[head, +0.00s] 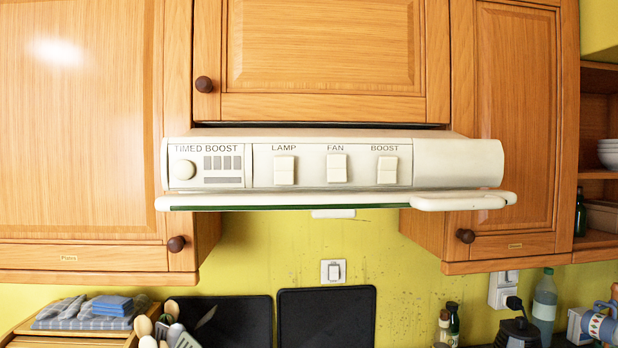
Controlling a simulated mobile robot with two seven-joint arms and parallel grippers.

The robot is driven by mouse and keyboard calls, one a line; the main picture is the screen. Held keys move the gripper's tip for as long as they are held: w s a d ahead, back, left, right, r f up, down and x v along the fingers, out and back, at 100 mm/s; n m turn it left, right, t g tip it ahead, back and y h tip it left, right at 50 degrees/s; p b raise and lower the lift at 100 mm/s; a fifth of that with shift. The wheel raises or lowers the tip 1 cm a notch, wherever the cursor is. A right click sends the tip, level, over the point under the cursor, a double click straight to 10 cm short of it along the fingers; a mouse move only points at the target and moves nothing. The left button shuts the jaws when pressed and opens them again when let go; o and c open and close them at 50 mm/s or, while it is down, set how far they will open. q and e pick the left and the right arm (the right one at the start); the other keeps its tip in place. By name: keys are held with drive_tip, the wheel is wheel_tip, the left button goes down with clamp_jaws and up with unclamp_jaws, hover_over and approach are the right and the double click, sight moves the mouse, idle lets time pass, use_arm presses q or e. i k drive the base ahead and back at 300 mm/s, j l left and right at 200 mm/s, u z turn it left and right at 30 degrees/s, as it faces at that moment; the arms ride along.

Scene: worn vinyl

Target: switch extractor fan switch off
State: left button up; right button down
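A white extractor hood (455,163) is mounted below the middle cupboard. Its front panel carries a white rocker switch labelled FAN (336,168), between the LAMP switch (285,170) and the BOOST switch (387,170). The FAN rocker's face looks slightly different from its two neighbours, but I cannot tell for certain whether it is on or off. Nothing covers it. Neither of my grippers is in the head view.
A TIMED BOOST knob (185,170) is at the panel's left. A pale visor edge (330,200) juts out below the switches. A wall switch (333,272) is on the yellow wall beneath. Wooden cupboards (90,120) flank the hood. Two black boards (327,316) lean below.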

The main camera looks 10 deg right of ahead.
sight(336, 164)
drive_tip(key=i+j+z, duration=0.2)
drive_tip(key=j, duration=0.6)
drive_tip(key=j+z, duration=0.2)
drive_tip(key=j, duration=0.6)
drive_tip(key=k, duration=0.05)
